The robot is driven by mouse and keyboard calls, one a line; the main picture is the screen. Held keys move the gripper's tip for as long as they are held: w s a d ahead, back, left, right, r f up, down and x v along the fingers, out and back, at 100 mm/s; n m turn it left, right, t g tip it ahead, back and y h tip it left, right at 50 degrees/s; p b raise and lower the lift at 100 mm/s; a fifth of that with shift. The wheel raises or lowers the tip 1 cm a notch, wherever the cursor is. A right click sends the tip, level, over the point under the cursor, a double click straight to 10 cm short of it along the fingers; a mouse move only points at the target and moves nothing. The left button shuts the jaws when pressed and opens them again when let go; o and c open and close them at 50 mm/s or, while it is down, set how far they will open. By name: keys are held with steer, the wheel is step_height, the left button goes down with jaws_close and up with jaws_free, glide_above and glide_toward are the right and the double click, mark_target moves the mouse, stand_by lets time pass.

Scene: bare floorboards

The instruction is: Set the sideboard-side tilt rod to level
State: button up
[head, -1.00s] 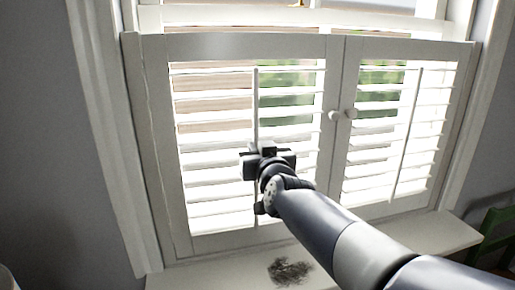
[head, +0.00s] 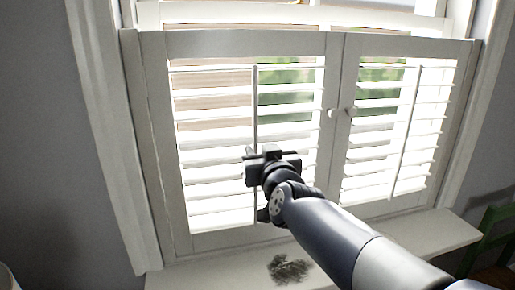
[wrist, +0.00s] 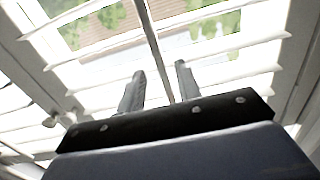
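The left shutter panel's tilt rod (head: 255,105) is a thin upright rod in front of white louvre slats (head: 213,121). A second tilt rod (head: 407,130) runs down the right panel; I cannot tell from these frames which is on the sideboard side. My gripper (head: 256,154) is at the left rod, around its middle height. In the wrist view the two fingers of my gripper (wrist: 160,68) are apart, and the rod (wrist: 149,30) passes between them with gaps on both sides. The left panel's slats are tilted with light showing between them. The rod's lower part is partly hidden by my gripper.
Two round knobs (head: 341,112) sit where the panels meet. A white sill (head: 215,273) with a dark smudge (head: 289,268) lies below. A green chair (head: 490,235) stands at the right. No sideboard is clearly visible.

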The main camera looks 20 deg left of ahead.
mark_target(256, 144)
steer(key=v, duration=0.7)
steer(key=shift+s, duration=0.25)
steer(key=shift+d, duration=0.1)
steer(key=x, duration=1.1)
steer(key=shift+d, duration=0.1)
steer(key=shift+s, duration=0.1)
